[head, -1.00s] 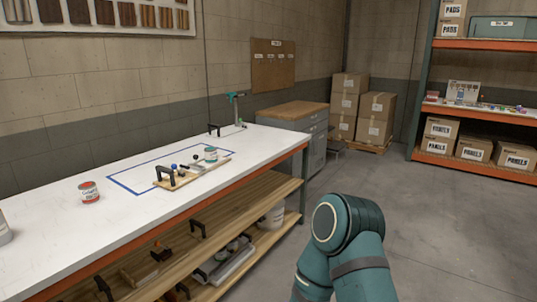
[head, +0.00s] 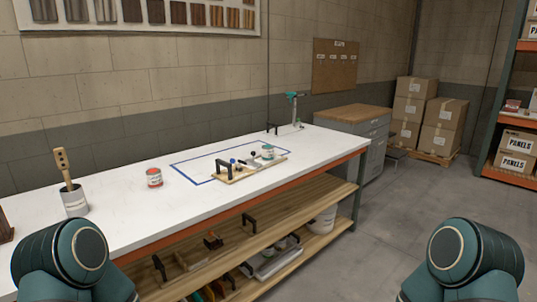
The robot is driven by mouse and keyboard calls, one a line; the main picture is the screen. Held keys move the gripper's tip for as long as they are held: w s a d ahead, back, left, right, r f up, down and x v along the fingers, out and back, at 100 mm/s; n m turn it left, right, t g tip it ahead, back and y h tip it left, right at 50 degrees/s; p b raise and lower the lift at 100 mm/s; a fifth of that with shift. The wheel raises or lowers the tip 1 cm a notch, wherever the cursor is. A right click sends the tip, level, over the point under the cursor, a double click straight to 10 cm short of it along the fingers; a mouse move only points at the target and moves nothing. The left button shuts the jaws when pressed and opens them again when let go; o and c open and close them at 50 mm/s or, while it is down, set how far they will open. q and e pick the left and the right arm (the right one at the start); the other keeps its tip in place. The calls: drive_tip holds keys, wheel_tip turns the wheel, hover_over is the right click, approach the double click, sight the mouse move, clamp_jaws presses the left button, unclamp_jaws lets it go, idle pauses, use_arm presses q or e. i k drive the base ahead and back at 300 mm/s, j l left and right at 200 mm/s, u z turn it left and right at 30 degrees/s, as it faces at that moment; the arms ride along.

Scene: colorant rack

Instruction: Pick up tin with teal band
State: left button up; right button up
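The tin with the teal band (head: 268,152) stands upright at the far right end of a wooden carrier board (head: 238,175) on the white workbench (head: 130,215). The board has a black handle at its near left end, with small dark and blue knobs between handle and tin. A similar tin with a red band (head: 154,177) stands alone on the bench, left of a blue taped outline. Teal parts of my two arms show at the bottom left and bottom right. Neither gripper is in view, and nothing is seen touching the tin.
A grey container with a wooden-handled tool (head: 75,197) stands on the bench at left. A teal clamp-like stand (head: 295,108) is at the far end. Shelves below hold tools and a white bucket (head: 323,220). Cabinet (head: 360,135), boxes and rack stand behind; floor at right is clear.

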sight(267, 150)
drive_tip(key=i+l, duration=0.25)
drive_tip(key=i, duration=0.25)
drive_tip(key=i+l+z, duration=0.1)
drive_tip(key=i+l, duration=0.15)
drive_tip(key=i, duration=0.2)
